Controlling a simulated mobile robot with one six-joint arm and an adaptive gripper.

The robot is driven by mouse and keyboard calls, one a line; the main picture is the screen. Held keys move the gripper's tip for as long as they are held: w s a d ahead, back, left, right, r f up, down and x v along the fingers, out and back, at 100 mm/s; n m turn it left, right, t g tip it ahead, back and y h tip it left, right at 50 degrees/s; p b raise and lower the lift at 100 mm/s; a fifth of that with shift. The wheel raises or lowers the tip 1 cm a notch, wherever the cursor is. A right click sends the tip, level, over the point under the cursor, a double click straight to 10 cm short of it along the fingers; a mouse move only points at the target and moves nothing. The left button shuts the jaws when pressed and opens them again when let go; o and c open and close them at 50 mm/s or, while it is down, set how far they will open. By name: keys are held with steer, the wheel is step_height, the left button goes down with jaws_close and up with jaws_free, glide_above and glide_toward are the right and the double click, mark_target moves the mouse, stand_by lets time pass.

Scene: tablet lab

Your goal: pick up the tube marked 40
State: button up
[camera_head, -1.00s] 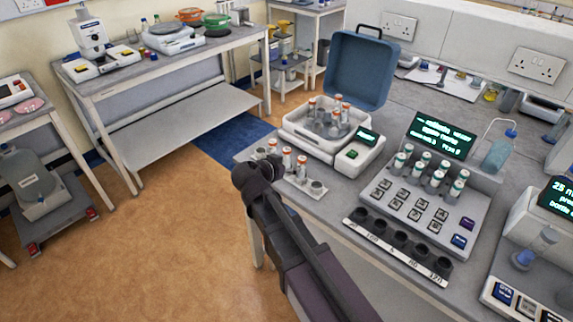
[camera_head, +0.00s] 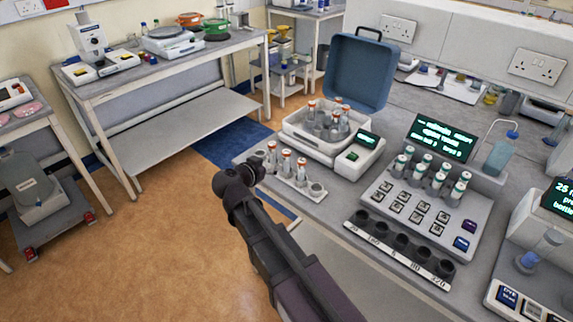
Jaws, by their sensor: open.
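Several white tubes with orange caps stand in view. A small rack (camera_head: 309,196) at the bench's left edge holds upright tubes (camera_head: 286,161), and its nearest position looks empty. More orange-capped tubes (camera_head: 337,118) stand in the open centrifuge (camera_head: 298,142). Green-capped tubes (camera_head: 437,176) stand in a grey keypad device (camera_head: 375,204). The marks on the tubes are too small to read, so I cannot tell which is marked 40. My gripper (camera_head: 258,166) is open and empty, just left of the small rack; its fingers are small and dark in this view.
A dark-holed strip (camera_head: 397,257) with number labels lies along the bench's front edge. The centrifuge's blue lid (camera_head: 357,72) stands raised behind it. Another device (camera_head: 530,255) is at right. Open floor (camera_head: 150,235) lies left of my arm.

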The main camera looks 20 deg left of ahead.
mark_target(284, 157)
steer(key=b+x, duration=0.2)
steer(key=x, duration=0.4)
steer(key=shift+f, duration=0.2)
steer(key=shift+w+d, duration=0.15)
steer(key=shift+w, duration=0.3)
steer(key=shift+f, duration=0.15)
steer(key=shift+w+f+b, duration=0.25)
steer(key=shift+w+b, duration=0.3)
steer(key=shift+w, duration=0.05)
steer(key=shift+b+x, duration=0.7)
steer(key=shift+x, duration=1.25)
steer(key=c, duration=0.9)
